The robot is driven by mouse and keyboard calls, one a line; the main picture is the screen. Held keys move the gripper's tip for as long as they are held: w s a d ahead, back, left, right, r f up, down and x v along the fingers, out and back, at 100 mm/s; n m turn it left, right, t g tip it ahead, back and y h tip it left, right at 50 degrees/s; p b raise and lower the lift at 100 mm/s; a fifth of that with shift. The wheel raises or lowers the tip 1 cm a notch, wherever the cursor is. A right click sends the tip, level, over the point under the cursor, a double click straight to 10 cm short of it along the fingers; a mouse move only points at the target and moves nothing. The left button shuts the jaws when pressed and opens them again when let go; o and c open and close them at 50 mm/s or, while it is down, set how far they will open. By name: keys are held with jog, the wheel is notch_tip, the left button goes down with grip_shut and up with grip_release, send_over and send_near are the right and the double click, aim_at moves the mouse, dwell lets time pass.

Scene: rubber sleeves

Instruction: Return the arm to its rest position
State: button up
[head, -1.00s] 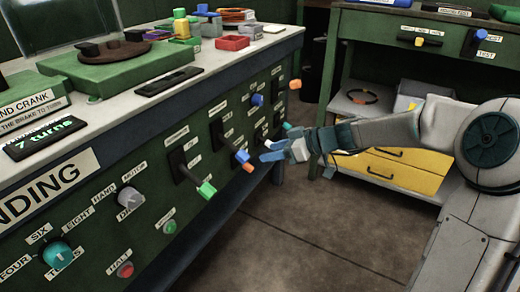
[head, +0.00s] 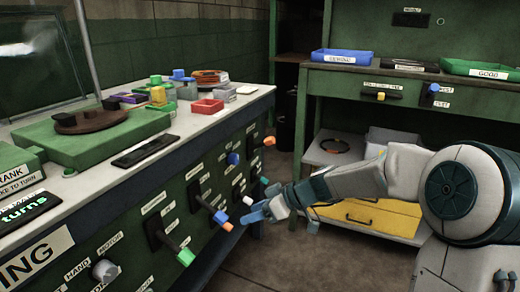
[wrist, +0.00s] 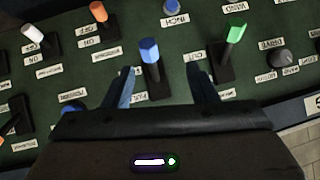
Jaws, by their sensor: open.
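My gripper (head: 265,208) is in front of the green panel of the left bench in the head view, with my arm reaching in from the right. In the wrist view my gripper (wrist: 163,85) is open, its two blue fingers apart. A blue-tipped lever (wrist: 150,52) shows between and beyond the fingers; I cannot tell how near it is. A green-tipped lever (wrist: 235,32) stands to the right of the fingers. The head view also shows the green-tipped lever (head: 185,256) and an orange-and-blue-tipped pair of levers (head: 222,219) near the gripper.
The left bench (head: 225,118) carries a hand crank base (head: 95,135) and small coloured parts. Open floor (head: 300,262) lies beneath my arm.

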jog(key=s+d+r+m+h+p, duration=0.3)
jog(key=s+r+p, duration=0.5)
jog(key=r+p, duration=0.3)
jog(key=s+d+r+m+h+p, duration=0.4)
jog(key=s+d+r+p, duration=0.4)
jog(key=r+p, duration=0.3)
jog(key=s+d+r+m+h+p, duration=0.4)
jog(key=s+r+p, duration=0.4)
jog(key=r+p, duration=0.4)
jog(key=shift+d+r+m, duration=0.5)
jog(key=shift+d+m, duration=0.4)
jog(key=shift+m, duration=0.1)
jog(key=c, duration=0.3)
jog(key=shift+a, duration=0.1)
jog(key=shift+c, duration=0.2)
